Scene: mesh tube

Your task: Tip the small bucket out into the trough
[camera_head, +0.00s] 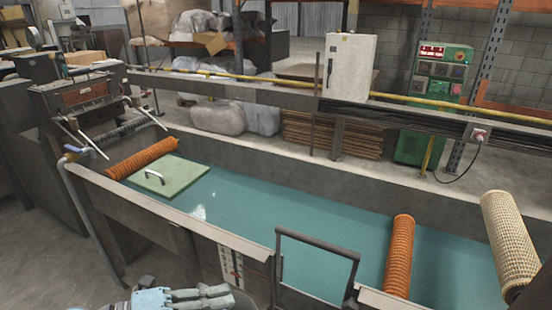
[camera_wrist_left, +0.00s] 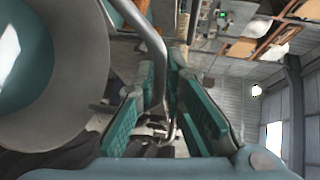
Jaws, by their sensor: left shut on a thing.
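The trough (camera_head: 170,212) runs across the middle of the head view and holds flat teal liquid. My left gripper (camera_head: 222,297) is low at the bottom edge of the head view, in front of the trough's near wall. A grey curved edge of the small bucket (camera_head: 246,299) shows beside its fingertips; the rest is cut off. In the left wrist view, the small bucket (camera_wrist_left: 80,85) fills the left side, with teal liquid inside. My left gripper (camera_wrist_left: 165,75) is shut on the bucket's grey metal handle (camera_wrist_left: 148,38). My right gripper is in neither view.
Orange ribbed rollers (camera_head: 398,255) and (camera_head: 142,158) lie across the trough. A green board with a handle (camera_head: 172,181) is at its left end. A dark frame (camera_head: 318,242) stands at the near wall. A mesh tube (camera_head: 508,238) leans at right. Open liquid lies between.

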